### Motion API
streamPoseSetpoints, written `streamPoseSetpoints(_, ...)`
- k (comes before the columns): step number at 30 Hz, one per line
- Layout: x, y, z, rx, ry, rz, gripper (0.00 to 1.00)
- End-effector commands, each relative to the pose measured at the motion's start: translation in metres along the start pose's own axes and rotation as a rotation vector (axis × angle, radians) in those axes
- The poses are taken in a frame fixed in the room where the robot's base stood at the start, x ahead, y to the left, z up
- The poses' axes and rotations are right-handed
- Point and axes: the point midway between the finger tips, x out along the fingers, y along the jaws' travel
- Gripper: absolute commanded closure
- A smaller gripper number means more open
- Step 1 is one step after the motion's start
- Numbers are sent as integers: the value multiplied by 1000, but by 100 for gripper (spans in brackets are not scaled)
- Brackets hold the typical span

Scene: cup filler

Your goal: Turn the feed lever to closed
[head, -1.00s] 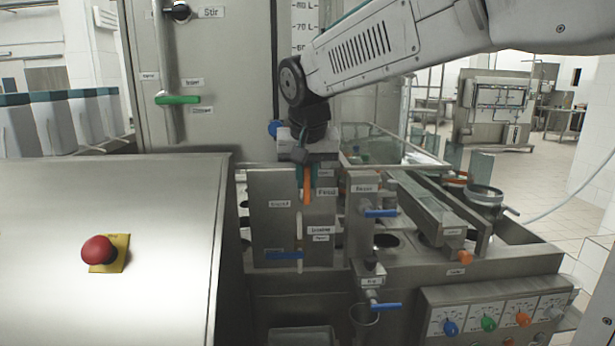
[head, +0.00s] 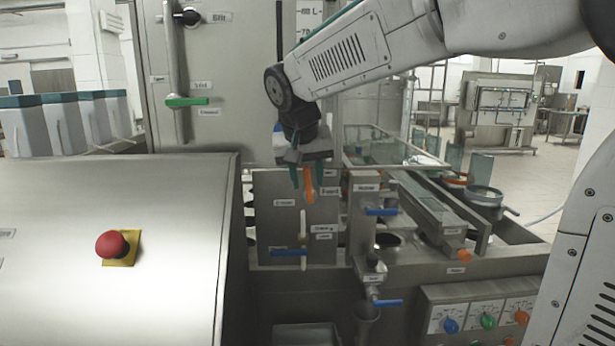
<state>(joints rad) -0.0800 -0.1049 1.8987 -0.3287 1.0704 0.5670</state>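The orange lever (head: 309,186), beside the label that reads "Feed" in the earlier picture, hangs roughly straight down on the upper front of the grey metal block (head: 268,225). My gripper (head: 306,176) is directly above and in front of it, pointing down, with dark teal fingers. The left finger stands a little left of the lever and the right finger to its right; the fingers look apart. Contact with the lever cannot be made out. The gripper body hides the lever's upper end. A small label, too blurred to read surely, is left of the lever.
Blue levers (head: 290,253) and (head: 382,212) sit lower and to the right. A red button (head: 112,245) is on the large metal cabinet (head: 70,300) at left. A glass-topped conveyor section (head: 395,150) is right of my gripper.

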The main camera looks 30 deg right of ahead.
Motion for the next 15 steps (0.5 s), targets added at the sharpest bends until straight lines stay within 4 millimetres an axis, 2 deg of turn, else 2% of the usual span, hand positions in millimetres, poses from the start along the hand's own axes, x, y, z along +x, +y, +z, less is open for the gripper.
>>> streamPoseSetpoints(5, -17, 0, -1, 0, 4, -2, 65)
streamPoseSetpoints(12, -58, 0, 0, 0, 4, -2, 65)
streamPoseSetpoints(15, -70, 0, 0, 0, 2, -1, 65)
